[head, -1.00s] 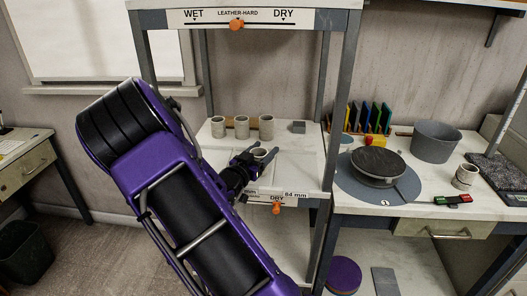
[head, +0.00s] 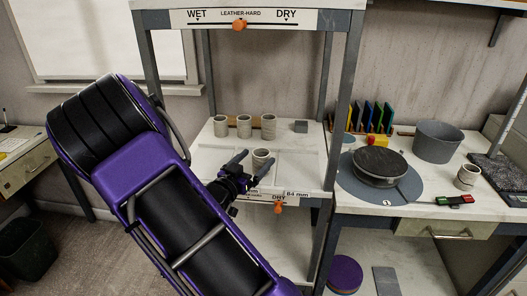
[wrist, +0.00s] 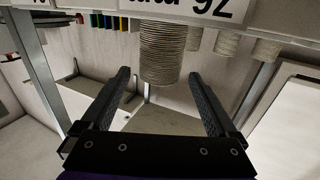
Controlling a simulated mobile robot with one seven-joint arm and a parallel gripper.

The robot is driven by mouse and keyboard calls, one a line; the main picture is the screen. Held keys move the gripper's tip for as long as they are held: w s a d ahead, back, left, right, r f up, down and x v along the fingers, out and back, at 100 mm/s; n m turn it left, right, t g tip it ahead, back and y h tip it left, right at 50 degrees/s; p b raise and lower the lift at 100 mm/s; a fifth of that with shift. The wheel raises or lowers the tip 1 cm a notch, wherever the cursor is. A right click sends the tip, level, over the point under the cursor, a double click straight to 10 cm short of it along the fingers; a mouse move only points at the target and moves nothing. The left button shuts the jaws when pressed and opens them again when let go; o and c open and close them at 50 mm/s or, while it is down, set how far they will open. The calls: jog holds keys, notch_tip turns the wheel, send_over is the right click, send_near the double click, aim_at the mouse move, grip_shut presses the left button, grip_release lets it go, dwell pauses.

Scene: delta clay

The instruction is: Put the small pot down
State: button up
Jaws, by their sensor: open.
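The small pot (head: 261,161), a pale grey ribbed cup, stands upright on the rack's pale middle shelf (head: 300,168), near its front edge. My gripper (head: 258,156) is open in front of it. In the wrist view, which is upside down, the pot (wrist: 163,52) shows beyond the open fingertips (wrist: 159,73), roughly centred between them, with a gap around it. Nothing is held. The pot's base is partly hidden in the head view by my gripper.
Rack posts (head: 330,120) flank the shelf. On the right table are a dark wheel disc (head: 379,163), a grey bucket (head: 437,140) and another pot (head: 467,177).

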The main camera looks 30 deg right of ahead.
jog(key=v, duration=0.5)
jog(key=shift+s+a, duration=0.25)
jog(key=shift+a, duration=0.05)
